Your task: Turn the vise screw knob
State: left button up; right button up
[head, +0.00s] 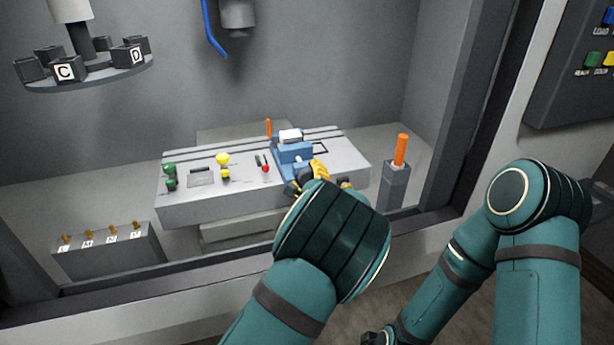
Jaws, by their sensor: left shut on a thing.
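The blue vise (291,152) sits on the right part of the grey machine table, with a white block (290,136) at its top. My left gripper (306,178), with yellow and dark parts, is at the vise's near side, where the screw is. It is shut on the vise screw knob, which my fingers and wrist mostly hide. My right arm is folded at the right. Only a dark piece at its end shows at the bottom edge, too little to tell its gripper's state.
The slotted table (230,205) carries green knobs, yellow knobs and a red one left of the vise. An orange-handled tool (400,151) stands in a grey holder (396,186) at the right. A lettered carousel (85,78) hangs upper left. The booth's front sill crosses below.

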pick_arm(q)
jog(key=shift+n+p, duration=0.5)
jog(key=shift+n, duration=0.6)
jog(key=shift+f+n, duration=0.1)
jog(key=shift+n, duration=0.7)
jog(key=n, duration=0.4)
jog(key=shift+f+n, duration=0.15)
jog(key=shift+n, duration=0.15)
jog(key=n+b, duration=0.1)
jog(key=n, duration=0.4)
jog(key=shift+f, duration=0.15)
jog(key=n+b, duration=0.2)
jog(key=n, duration=0.4)
